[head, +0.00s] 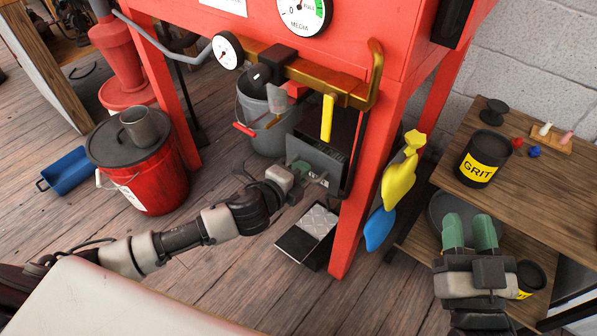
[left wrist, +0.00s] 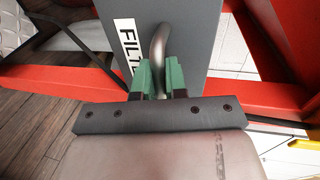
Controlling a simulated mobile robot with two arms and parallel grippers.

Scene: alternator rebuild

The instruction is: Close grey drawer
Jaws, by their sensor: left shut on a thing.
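The grey drawer (head: 325,155) sits low between the red cabinet's legs, and its dark top edge shows in the head view. In the left wrist view its flat grey front (left wrist: 195,45) carries a white label reading "FILT", the rest hidden. A curved metal handle (left wrist: 158,45) stands out from this front. My left gripper (head: 298,172) is at the drawer front, its green fingers (left wrist: 160,77) shut on the handle. How far out the drawer stands is hard to tell. My right gripper (head: 469,230) is open and empty, beside the wooden shelf unit.
The red cabinet leg (head: 360,205) stands just right of the drawer. A black-and-silver pedal (head: 308,232) lies on the floor below. A grey bucket (head: 262,125) stands behind, a red bucket (head: 150,180) to the left. Yellow and blue gloves (head: 400,175) hang at the right leg.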

